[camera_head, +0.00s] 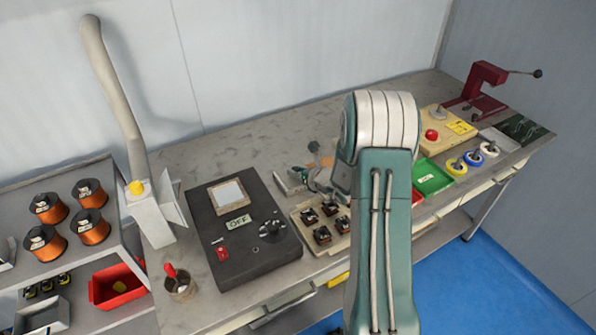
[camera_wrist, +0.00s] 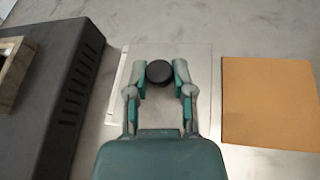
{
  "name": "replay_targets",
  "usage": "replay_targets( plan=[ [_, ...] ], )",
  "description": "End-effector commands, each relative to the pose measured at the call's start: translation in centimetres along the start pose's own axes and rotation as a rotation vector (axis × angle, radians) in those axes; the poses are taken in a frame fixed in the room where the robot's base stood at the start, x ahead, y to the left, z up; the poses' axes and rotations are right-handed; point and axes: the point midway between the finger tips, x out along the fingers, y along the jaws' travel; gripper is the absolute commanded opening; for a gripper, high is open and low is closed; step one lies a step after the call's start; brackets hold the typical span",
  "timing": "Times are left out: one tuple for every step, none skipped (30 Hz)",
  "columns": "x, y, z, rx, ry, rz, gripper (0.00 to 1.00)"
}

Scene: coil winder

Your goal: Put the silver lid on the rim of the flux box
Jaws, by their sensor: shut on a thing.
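The silver lid (camera_wrist: 203,73) is a flat square plate with a round black knob (camera_wrist: 159,72) in its middle. My gripper (camera_wrist: 160,78) has one finger on each side of the knob and is shut on it. The lid is over the grey bench top, and I cannot tell whether it touches it. In the head view my gripper (camera_head: 312,180) is partly hidden by my arm, and the lid (camera_head: 287,182) shows beside it. A dark box (camera_head: 240,254) with a pale-framed square opening (camera_head: 228,195) stands to the left; I cannot tell for sure that it is the flux box.
A tan square (camera_wrist: 270,100) lies right of the lid. A beige tray (camera_head: 340,244) with several small black parts is in front of my gripper. The bench behind is clear.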

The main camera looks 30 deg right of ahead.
Motion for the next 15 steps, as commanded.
replay_targets(
  plan=[
    [0.07, 0.17, -0.01, -0.002, -0.001, 0.001, 0.00],
    [0.06, 0.18, 0.03, -0.003, -0.002, 0.001, 0.00],
    [0.03, 0.14, 0.06, -0.002, -0.002, 0.001, 0.00],
    [0.02, 0.06, 0.05, -0.001, -0.002, 0.001, 0.00],
    [0.00, -0.04, 0.03, 0.000, -0.002, 0.002, 0.00],
    [-0.02, -0.21, -0.02, 0.001, -0.002, 0.002, 0.00],
    [-0.01, -0.32, -0.10, 0.002, -0.002, 0.003, 0.00],
    [0.02, -0.37, -0.19, 0.003, -0.002, 0.003, 0.00],
    [0.04, -0.51, -0.31, 0.004, -0.002, 0.003, 0.00],
    [0.02, -0.60, -0.31, 0.004, -0.002, 0.003, 0.40],
    [-0.01, -0.68, -0.29, 0.005, -0.002, 0.004, 0.54],
    [-0.02, -0.75, -0.29, 0.005, -0.003, 0.003, 0.66],
    [-0.03, -0.75, -0.29, 0.006, -0.003, 0.003, 0.66],
    [-0.03, -0.73, -0.29, 0.005, -0.003, 0.003, 0.66],
    [-0.01, -0.66, -0.28, 0.005, -0.002, 0.003, 0.66]
  ],
)
